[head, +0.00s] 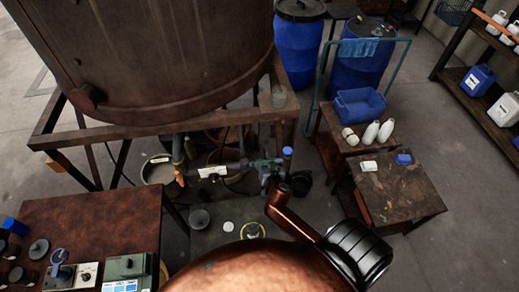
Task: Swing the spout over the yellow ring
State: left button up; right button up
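The yellow ring (253,230) lies low at the centre, on a grey slab beneath the big vat's front edge. Its lower part is hidden by a copper-coloured dome. Pipework that appears to include the spout (228,171) runs level under the rusty vat, behind the ring and above it in the picture. My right gripper (267,170) shows dark and small beside the right end of this pipework, at the end of the copper-coloured link. Whether its fingers touch or hold the spout is too small to tell. My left gripper is not in view.
The rusty vat (150,55) stands on a frame. A brown table (95,215) with devices stands left. Wooden tables (400,190), a blue crate (360,106) and blue barrels (298,45) stand right. A shelf (475,90) holds canisters. Floor is clear at far right.

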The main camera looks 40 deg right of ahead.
jog(key=x, duration=0.5)
jog(key=shift+w+d+f, duration=0.15)
jog(key=shift+w+d, duration=0.1)
jog(key=shift+d, duration=0.1)
jog(key=shift+o, duration=0.2)
grip_shut()
jog(key=shift+d, duration=0.1)
